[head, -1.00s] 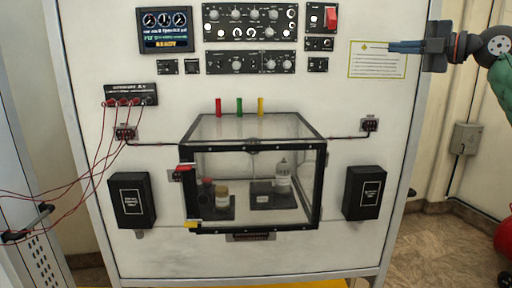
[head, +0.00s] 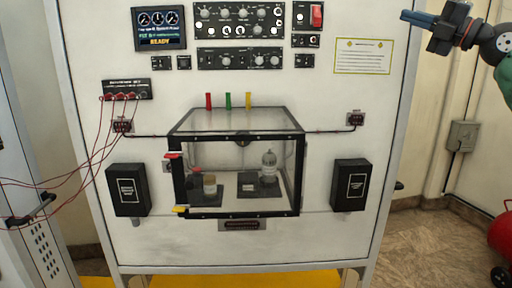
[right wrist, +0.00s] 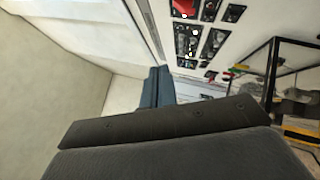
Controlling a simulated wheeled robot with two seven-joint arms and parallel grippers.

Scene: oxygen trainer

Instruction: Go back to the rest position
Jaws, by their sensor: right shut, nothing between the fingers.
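My right gripper (head: 420,19) is at the upper right of the head view, in front of the right edge of the white panel and to the right of the yellow-edged notice. Its blue fingers are together and empty, pointing left, and touch nothing. In the right wrist view its fingers (right wrist: 157,87) also show closed, beyond the dark gripper body. My left gripper is not in view.
The white panel (head: 250,247) carries a clear black-framed box (head: 240,216), a display (head: 159,28), knob units (head: 240,21) and two black boxes (head: 128,190). Red cables (head: 70,193) hang at left. A red object (head: 500,235) stands on the floor at right.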

